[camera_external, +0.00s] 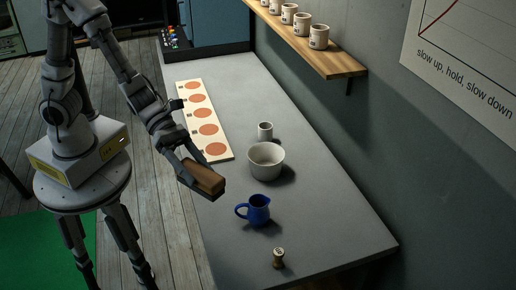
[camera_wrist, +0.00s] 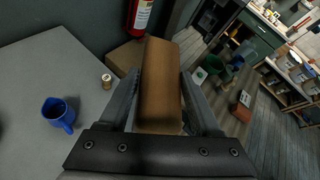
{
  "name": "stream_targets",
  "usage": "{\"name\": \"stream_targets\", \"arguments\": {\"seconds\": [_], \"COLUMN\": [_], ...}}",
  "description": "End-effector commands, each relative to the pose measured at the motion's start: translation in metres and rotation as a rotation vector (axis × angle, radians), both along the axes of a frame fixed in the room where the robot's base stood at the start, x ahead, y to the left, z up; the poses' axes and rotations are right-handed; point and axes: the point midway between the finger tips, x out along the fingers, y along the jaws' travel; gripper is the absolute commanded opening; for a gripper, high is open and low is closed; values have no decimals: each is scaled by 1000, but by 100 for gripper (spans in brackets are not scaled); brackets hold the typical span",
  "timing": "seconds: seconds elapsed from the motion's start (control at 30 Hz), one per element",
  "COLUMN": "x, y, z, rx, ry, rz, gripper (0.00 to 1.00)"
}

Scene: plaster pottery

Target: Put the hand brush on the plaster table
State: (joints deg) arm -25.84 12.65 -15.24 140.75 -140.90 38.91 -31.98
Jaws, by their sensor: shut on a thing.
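My gripper (camera_external: 197,176) is shut on the hand brush (camera_external: 204,178), a brown wooden block. It holds the brush in the air near the left edge of the grey table (camera_external: 320,222). In the wrist view the brush (camera_wrist: 160,85) stands between the two fingers of my gripper (camera_wrist: 158,95), with a small pale strip showing at its lower end. I cannot tell whether the grey table is the plaster table; no label shows on it.
On the grey table are a blue jug (camera_external: 259,210), a white bowl (camera_external: 266,161), a small cup (camera_external: 265,131), a stamp-like piece (camera_external: 278,258) and a board with orange discs (camera_external: 204,122). A shelf of mugs (camera_external: 319,37) hangs on the right wall. The table's front right is clear.

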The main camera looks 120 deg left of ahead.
Motion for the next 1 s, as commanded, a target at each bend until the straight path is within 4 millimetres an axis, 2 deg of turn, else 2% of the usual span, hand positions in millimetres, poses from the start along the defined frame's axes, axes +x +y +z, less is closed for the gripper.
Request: {"name": "stream_targets", "arguments": {"seconds": [0.17, 0.27, 0.47, 0.67, 0.8, 0.87, 1.0], "x": [4, 10, 18, 7, -15, -27, -61], "y": [13, 42, 139, 243, 313, 342, 406], "z": [-6, -19, -55, -89, -113, -124, -149], "rx": [0, -2, -3, 0, 3, 5, 8], "ry": [-1, -1, -2, -3, -3, -2, -2], "rz": [25, 77, 246, 417, 535, 584, 699], "gripper": [5, 5, 5, 5, 5, 5, 5]}}
